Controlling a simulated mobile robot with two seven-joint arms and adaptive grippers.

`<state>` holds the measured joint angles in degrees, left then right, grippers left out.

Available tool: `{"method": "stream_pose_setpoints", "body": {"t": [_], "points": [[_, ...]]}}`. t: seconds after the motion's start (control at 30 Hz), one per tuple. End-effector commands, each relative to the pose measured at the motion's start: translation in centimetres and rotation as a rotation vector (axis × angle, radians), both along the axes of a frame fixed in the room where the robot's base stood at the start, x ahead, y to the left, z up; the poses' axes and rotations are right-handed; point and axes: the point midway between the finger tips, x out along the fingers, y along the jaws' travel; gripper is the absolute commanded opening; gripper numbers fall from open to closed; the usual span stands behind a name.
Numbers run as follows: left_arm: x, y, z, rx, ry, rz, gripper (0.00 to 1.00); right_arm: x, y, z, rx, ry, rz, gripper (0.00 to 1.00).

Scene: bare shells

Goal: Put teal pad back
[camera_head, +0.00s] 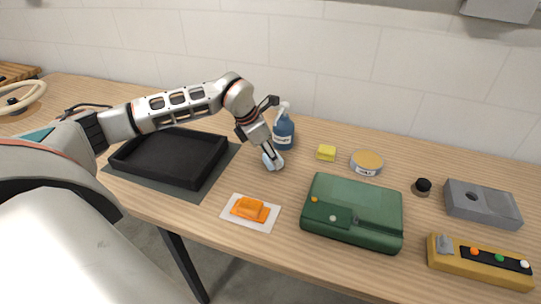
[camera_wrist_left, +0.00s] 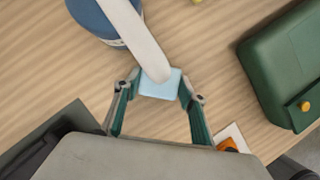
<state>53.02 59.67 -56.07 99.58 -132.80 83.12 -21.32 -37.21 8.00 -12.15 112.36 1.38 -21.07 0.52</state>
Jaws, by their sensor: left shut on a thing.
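My left gripper (camera_head: 270,158) reaches down near the middle of the table, just in front of a blue pump bottle. In the left wrist view my left gripper (camera_wrist_left: 158,90) is shut on a small pale blue-teal pad (camera_wrist_left: 160,84), with one fingertip on each side. The pad also shows in the head view as a small pale patch (camera_head: 268,161), mostly hidden by the fingers. I cannot tell whether it touches the table. The bottle's white spout (camera_wrist_left: 145,45) overlaps the pad's far edge in the wrist view. My right gripper is not in view.
The blue pump bottle (camera_head: 283,133) stands close behind the gripper. A black tray (camera_head: 170,172) on a dark mat is left, an orange block (camera_head: 250,209) on a white card in front. A green case (camera_head: 352,212), yellow block (camera_head: 326,153) and round tin (camera_head: 366,163) are right.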

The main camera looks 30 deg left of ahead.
Motion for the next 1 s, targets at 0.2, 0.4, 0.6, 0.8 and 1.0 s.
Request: {"method": "stream_pose_setpoints", "body": {"t": [0.2, 0.4, 0.6, 0.8, 1.0], "points": [[0.0, 0.0, -0.2, 0.001, 0.001, 0.000, 0.58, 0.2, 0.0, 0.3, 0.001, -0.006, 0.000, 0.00], [0.0, 0.0, -0.1, 0.000, 0.000, 0.000, 0.58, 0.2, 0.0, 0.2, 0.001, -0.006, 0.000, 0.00], [-0.3, 0.2, 1.1, 0.000, -0.001, -0.001, 0.58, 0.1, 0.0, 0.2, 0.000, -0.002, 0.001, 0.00], [-1.5, 1.1, 4.6, 0.002, -0.003, 0.000, 0.58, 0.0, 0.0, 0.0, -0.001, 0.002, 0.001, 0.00], [-2.9, 1.9, 8.3, 0.001, -0.002, 0.002, 0.58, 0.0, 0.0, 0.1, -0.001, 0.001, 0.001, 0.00]]}}
